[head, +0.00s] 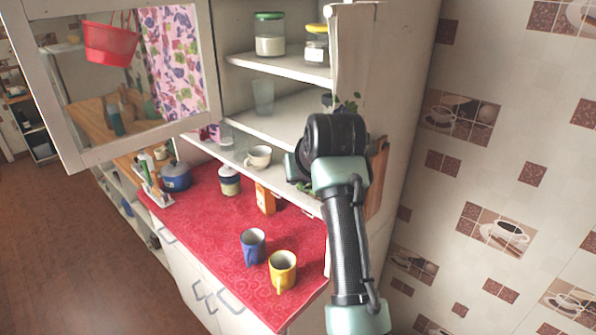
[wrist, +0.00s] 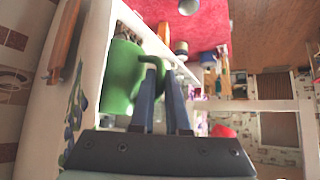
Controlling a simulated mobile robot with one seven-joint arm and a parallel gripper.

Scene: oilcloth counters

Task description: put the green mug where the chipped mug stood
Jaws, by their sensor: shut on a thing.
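The green mug (wrist: 122,78) shows in the wrist view, held by its handle between the blue fingers of my gripper (wrist: 158,68). It is beside a white shelf board. In the head view my arm hides the mug and the fingertips, near the right end of the lower shelves. A white mug (head: 258,158) stands on the lowest shelf, left of my arm; I cannot tell whether it is chipped. A blue mug (head: 253,246) and a yellow mug (head: 282,271) stand on the red counter. No empty spot is marked as the chipped mug's place.
The red oilcloth counter (head: 205,225) carries a blue pot (head: 176,177), a lidded jar (head: 229,181) and an orange box (head: 265,198). A glass (head: 263,97) stands on the middle shelf (head: 285,118). The open cabinet door (head: 140,125) juts out at left.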

